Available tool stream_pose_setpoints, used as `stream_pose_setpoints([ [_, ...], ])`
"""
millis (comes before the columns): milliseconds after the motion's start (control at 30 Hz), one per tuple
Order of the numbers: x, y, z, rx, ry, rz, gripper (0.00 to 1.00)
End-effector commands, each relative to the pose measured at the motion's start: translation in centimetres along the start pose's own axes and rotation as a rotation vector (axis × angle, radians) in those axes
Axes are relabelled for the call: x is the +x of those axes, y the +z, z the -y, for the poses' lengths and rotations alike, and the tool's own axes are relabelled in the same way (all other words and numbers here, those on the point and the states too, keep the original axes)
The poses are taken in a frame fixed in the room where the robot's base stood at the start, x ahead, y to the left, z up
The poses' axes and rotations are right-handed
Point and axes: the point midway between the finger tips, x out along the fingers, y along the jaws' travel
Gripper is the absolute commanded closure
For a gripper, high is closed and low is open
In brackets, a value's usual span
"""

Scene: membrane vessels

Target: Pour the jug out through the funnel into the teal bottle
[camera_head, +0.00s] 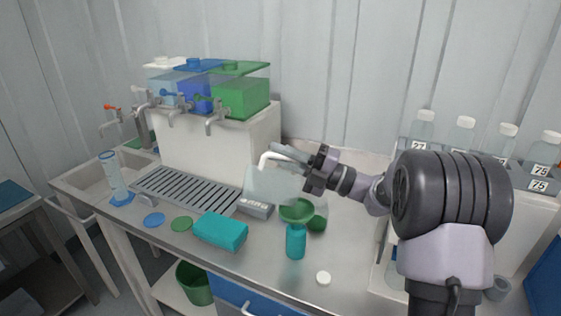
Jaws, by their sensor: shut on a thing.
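My gripper (291,154) is shut on the handle of a clear jug (262,184). The jug is tilted, held in the air just left of and above the green funnel (297,210). The funnel sits in the mouth of the teal bottle (296,242), which stands upright on the steel bench. The jug's walls are pale and see-through, and I cannot tell how much liquid is in it or whether any is flowing. My arm comes in from the right.
A teal box (220,231), a scale (255,207), a green round vessel (318,219) and a white cap (323,278) are near the bottle. Blue (154,220) and green (182,224) discs lie left. A measuring cylinder (115,178) stands far left. Tapped tanks (241,97) stand behind.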

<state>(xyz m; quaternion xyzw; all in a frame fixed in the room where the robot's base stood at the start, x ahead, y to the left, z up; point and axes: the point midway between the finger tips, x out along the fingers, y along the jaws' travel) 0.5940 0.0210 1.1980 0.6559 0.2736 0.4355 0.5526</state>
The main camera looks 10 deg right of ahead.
Motion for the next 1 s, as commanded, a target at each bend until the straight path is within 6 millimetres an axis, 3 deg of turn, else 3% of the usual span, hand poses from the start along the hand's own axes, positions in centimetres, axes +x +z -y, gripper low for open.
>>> stream_pose_setpoints([
  [1000, -1.8, 0.8, -0.6, 0.058, 0.139, 0.015, 1.00],
])
